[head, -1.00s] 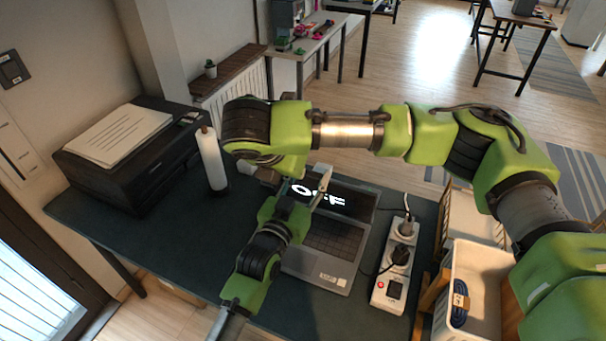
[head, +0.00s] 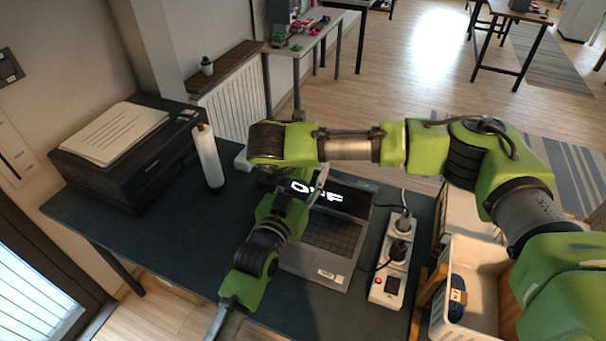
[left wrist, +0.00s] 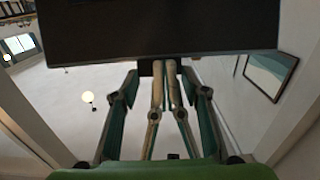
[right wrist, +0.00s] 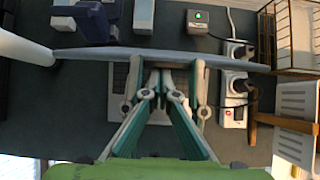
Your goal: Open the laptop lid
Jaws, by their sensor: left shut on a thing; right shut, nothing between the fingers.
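The laptop (head: 318,262) stands on the dark desk with its lid (head: 356,199) raised and keyboard showing. The screen is lit with large white letters, partly hidden by my grippers. In the right wrist view the lid (right wrist: 215,58) shows nearly edge-on as a grey bar. My left gripper (head: 320,186) reaches in front of the screen. In the left wrist view its fingers (left wrist: 164,66) are closed at the edge of a dark panel, which looks like the lid. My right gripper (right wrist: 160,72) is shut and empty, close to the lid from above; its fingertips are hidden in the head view.
A power strip (head: 388,274) with plugs lies right of the laptop. A white bin (head: 478,262) stands further right. A white cylinder on a dark base (head: 208,158) and a black printer (head: 120,172) stand at left. The desk's left front (head: 150,240) is clear.

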